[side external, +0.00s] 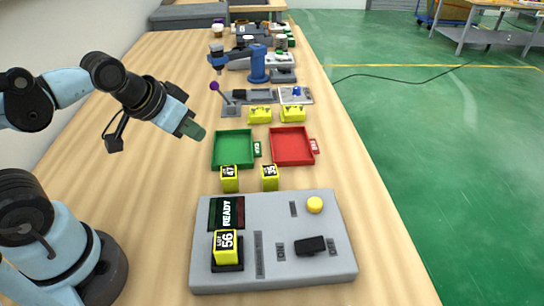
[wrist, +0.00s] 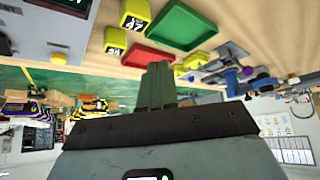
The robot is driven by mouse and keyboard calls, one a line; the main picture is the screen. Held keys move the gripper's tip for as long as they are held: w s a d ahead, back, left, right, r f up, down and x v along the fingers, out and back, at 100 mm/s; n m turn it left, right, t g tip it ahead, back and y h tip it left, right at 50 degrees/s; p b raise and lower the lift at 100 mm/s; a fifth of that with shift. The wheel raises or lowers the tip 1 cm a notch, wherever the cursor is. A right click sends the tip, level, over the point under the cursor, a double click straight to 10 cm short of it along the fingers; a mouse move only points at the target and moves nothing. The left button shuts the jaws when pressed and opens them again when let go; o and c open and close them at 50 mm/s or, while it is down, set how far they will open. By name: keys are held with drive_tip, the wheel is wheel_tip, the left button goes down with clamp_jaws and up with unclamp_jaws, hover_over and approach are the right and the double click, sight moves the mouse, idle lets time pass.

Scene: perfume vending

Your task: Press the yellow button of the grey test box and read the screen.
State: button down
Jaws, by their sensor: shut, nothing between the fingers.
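The grey test box (side external: 290,275) lies flat on the wooden table, nearest the camera in the side view. Its yellow button (side external: 315,204) is a round cap near the far right corner; it also shows in the wrist view (wrist: 58,58). The dark screen (side external: 227,213) at the box's far left reads READY in white letters. A yellow cube (side external: 226,247) marked 56 sits on a dark pad on the box's left part. My gripper (side external: 197,132) is shut and empty, in the air to the left of the green tray, well away from the button. Its fingers also show in the wrist view (wrist: 157,85).
Two yellow cubes, marked 47 (side external: 229,179) and 35 (side external: 270,178), stand just behind the box. Behind them are a green tray (side external: 233,133) and a red tray (side external: 291,130). Yellow pieces, a lever and a blue device (side external: 257,65) stand farther back.

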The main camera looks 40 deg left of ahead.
idle(0.5)
drive_tip(key=r+m+h, duration=0.2)
drive_tip(key=m+h, duration=0.4)
drive_tip(key=m, duration=1.1)
hover_over(311, 203)
drive_tip(key=shift+f, duration=0.1)
drive_tip(key=shift+s+f, duration=0.1)
drive_tip(key=shift+f, duration=4.3)
drive_tip(key=shift+f, duration=0.15)
drive_tip(key=shift+f, duration=0.25)
